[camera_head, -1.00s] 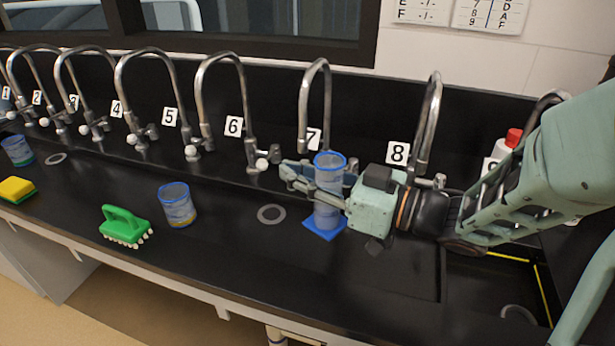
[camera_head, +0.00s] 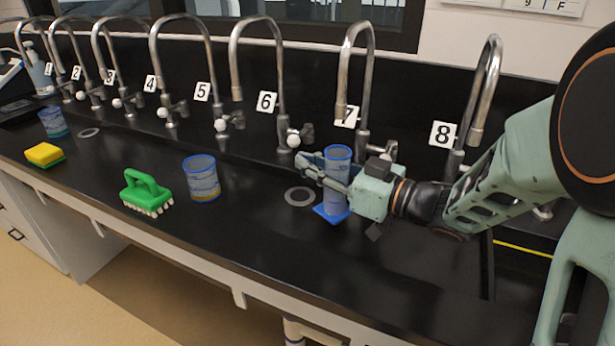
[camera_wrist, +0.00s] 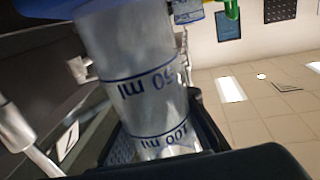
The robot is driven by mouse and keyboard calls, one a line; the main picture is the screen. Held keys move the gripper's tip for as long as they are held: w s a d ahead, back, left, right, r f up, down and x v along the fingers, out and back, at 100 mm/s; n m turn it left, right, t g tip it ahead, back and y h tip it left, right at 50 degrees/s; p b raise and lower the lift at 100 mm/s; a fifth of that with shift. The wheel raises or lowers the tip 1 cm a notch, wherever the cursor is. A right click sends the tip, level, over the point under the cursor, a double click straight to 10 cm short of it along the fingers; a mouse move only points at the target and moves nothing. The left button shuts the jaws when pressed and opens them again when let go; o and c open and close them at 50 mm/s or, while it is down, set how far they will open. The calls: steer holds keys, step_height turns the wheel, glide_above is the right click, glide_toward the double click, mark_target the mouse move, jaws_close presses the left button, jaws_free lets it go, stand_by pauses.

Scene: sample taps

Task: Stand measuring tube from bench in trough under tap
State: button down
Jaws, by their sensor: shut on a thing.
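The measuring tube (camera_head: 337,190) is clear, with a blue rim and a blue foot. It stands upright between the fingers of my gripper (camera_head: 326,174), which is shut around its body. In the head view it shows below the spout of the tap by plate 7 (camera_head: 345,115), right of a drain ring (camera_head: 300,196). I cannot tell whether its foot touches the black surface. In the wrist view the tube (camera_wrist: 130,75) fills the middle left, with 50 ml and 100 ml marks upside down.
A blue-rimmed beaker (camera_head: 202,180), a green brush (camera_head: 146,193), a yellow sponge (camera_head: 44,154) and another beaker (camera_head: 53,122) stand to the left on the black bench (camera_head: 240,235). Curved taps line the back. A recess with a yellow line (camera_head: 522,249) lies at right.

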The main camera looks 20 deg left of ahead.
steer(key=shift+f, duration=0.5)
steer(key=shift+f, duration=0.1)
steer(key=shift+f+b, duration=0.45)
steer(key=shift+f, duration=0.1)
steer(key=c, duration=1.8)
jaws_free()
steer(key=v, duration=0.4)
steer(key=r+p+v, duration=0.1)
steer(key=v, duration=0.3)
steer(key=p+v, duration=0.1)
steer(key=v, duration=0.3)
steer(key=shift+r, duration=0.2)
